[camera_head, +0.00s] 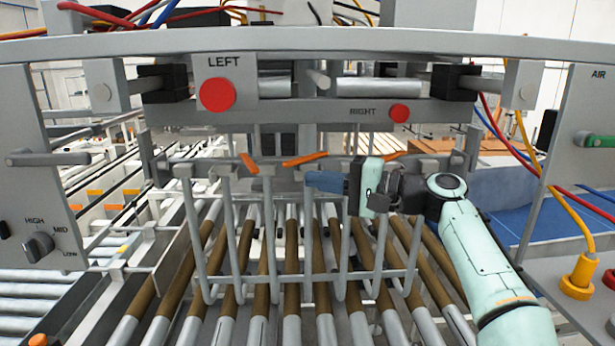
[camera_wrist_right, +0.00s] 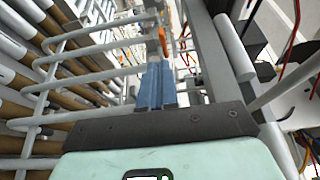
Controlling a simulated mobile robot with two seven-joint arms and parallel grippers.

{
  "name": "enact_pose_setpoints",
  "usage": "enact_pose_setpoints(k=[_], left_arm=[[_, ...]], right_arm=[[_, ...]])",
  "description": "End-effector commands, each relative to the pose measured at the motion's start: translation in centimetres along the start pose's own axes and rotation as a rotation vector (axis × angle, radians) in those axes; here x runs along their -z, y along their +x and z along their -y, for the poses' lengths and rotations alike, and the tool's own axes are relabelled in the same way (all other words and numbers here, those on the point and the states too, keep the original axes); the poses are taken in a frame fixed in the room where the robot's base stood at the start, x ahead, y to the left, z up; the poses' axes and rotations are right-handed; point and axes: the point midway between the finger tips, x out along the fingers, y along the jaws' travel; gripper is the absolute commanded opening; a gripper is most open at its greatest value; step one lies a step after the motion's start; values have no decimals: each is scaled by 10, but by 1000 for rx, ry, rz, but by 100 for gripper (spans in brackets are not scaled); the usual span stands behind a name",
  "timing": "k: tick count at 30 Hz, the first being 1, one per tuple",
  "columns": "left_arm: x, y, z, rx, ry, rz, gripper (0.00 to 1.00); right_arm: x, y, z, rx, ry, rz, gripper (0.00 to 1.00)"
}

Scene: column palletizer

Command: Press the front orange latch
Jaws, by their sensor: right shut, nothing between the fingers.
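Several orange latches sit along the grey crossbar in the head view: a short tilted one (camera_head: 249,163) on the left, a longer slanted one (camera_head: 305,159) in the middle, and one (camera_head: 392,156) on the right, partly hidden behind my right gripper. I cannot tell which is the front one. My right gripper (camera_head: 309,181) points left, its blue fingers shut and empty, just below the middle latch. In the right wrist view the shut fingers (camera_wrist_right: 155,66) point at an orange latch (camera_wrist_right: 163,42) just beyond their tips; contact is not clear. My left gripper is not in view.
A grey wire fork (camera_head: 309,297) hangs below the crossbar over brown-and-grey rollers (camera_head: 263,255). Red buttons marked LEFT (camera_head: 217,95) and RIGHT (camera_head: 398,113) are above. A knob (camera_head: 38,246) is on the left panel, a yellow air fitting (camera_head: 580,275) on the right.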

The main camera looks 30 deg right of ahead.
Motion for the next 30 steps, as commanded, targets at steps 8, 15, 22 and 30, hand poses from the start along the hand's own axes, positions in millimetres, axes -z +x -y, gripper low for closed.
enact_pose_setpoints(k=[8,15,22,30], left_arm=[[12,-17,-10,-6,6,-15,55],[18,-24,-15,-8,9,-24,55],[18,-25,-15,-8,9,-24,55],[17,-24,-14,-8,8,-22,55]], right_arm=[[-1,53,3,2,0,5,0],[0,80,2,2,-1,2,0],[-1,84,0,0,-1,1,0],[-2,84,0,0,-1,0,0]])
